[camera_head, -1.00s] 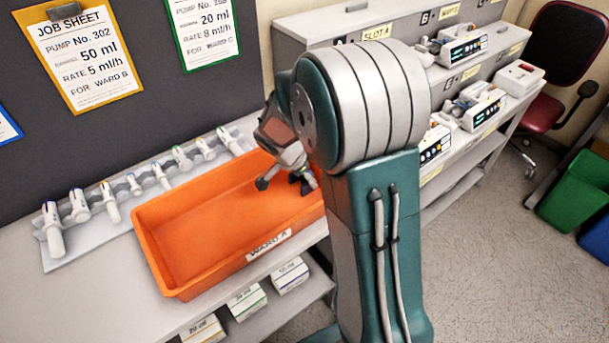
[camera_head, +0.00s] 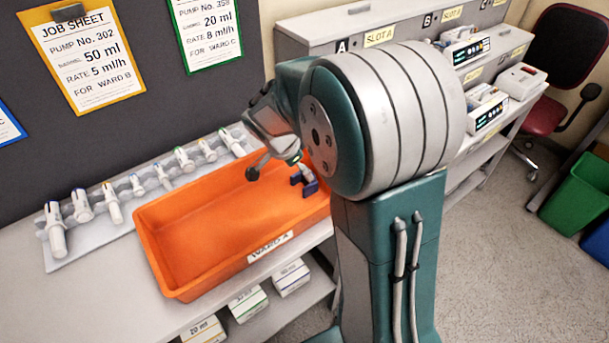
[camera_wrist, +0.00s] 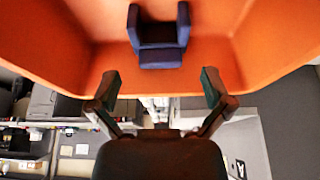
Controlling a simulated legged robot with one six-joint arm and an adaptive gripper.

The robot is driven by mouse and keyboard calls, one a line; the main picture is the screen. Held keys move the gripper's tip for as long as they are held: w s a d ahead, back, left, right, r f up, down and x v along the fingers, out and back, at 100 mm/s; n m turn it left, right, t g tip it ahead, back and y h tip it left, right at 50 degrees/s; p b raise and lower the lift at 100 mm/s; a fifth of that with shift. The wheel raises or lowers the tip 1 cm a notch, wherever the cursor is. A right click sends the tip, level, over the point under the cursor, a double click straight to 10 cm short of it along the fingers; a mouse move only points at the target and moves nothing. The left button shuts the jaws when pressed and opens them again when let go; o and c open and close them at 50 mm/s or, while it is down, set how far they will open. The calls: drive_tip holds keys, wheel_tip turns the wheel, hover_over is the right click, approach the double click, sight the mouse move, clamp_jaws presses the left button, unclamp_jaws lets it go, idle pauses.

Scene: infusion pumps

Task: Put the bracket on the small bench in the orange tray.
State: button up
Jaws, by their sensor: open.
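The bracket (camera_head: 305,181) is a small dark blue U-shaped piece. It lies inside the orange tray (camera_head: 180,285), near its right end. In the wrist view the bracket (camera_wrist: 160,45) sits on the orange tray floor, beyond my fingertips and apart from them. My gripper (camera_head: 272,168) is above the right part of the tray. In the wrist view my gripper (camera_wrist: 160,88) has its two fingers spread wide with nothing between them. The tray carries a "WARD A" label on its front wall.
A rack of several syringes (camera_head: 140,190) stands behind the tray. Small boxes (camera_head: 290,277) lie on the shelf below. Pumps (camera_head: 485,108) stand on the slotted bench at right. Job sheets (camera_head: 85,55) hang on the dark board. The tray's left part is empty.

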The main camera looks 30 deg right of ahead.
drive_tip(key=v, duration=0.6)
drive_tip(key=s+a+r+n+t+y, duration=0.2)
drive_tip(key=s+a+r+n, duration=0.1)
drive_tip(key=s+n, duration=0.5)
drive_tip(key=s+a+r+n+t+y, duration=0.2)
drive_tip(key=s+r+n, duration=0.3)
drive_tip(key=s, duration=0.7)
drive_tip(key=n, duration=0.2)
drive_tip(key=shift+s+a+n+t+y, duration=0.3)
drive_tip(key=shift+a+n+t, duration=0.1)
